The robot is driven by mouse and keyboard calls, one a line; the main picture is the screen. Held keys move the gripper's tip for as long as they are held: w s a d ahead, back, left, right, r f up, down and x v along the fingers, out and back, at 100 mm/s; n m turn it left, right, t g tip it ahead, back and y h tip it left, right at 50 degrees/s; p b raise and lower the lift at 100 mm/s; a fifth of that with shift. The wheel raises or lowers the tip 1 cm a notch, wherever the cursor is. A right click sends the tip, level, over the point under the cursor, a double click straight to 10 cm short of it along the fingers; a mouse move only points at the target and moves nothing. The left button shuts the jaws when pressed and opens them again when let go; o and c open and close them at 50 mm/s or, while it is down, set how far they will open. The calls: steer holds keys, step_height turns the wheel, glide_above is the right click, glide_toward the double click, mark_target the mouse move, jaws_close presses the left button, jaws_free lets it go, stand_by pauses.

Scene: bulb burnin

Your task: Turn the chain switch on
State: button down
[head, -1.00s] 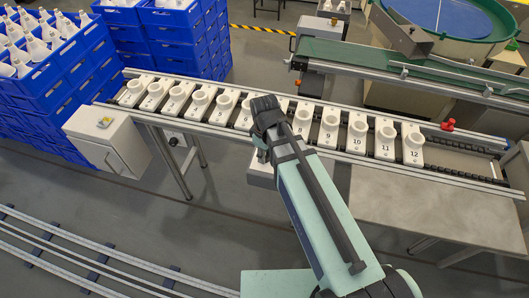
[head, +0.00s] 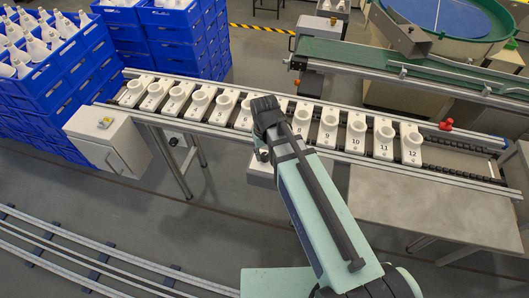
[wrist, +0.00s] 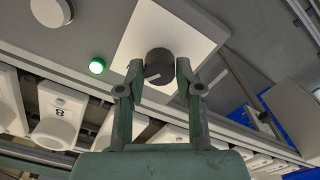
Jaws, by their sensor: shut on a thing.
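The chain switch is a dark round knob (wrist: 159,64) with a pale mark line, on a white plate (wrist: 205,32) in the wrist view. My gripper (wrist: 159,70) has one finger on each side of the knob and is shut on it. A green lamp (wrist: 97,66) glows on the grey panel to the left of the plate. In the head view my arm hides the fingers and the knob. My wrist there is over the front edge of the chain conveyor (head: 340,160), near the middle of the row.
Numbered white holders (head: 411,146) stand in a row along the conveyor. A grey box (head: 110,140) with a switch hangs at its left front. Blue crates (head: 75,75) with white bulbs stand behind left. A red knob (head: 446,125) is at the right end.

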mark_target(265, 154)
steer(key=shift+m, duration=0.3)
steer(key=c, duration=0.8)
jaws_free()
steer(key=shift+o, duration=0.2)
steer(key=shift+r, duration=0.1)
step_height(265, 154, up, 12)
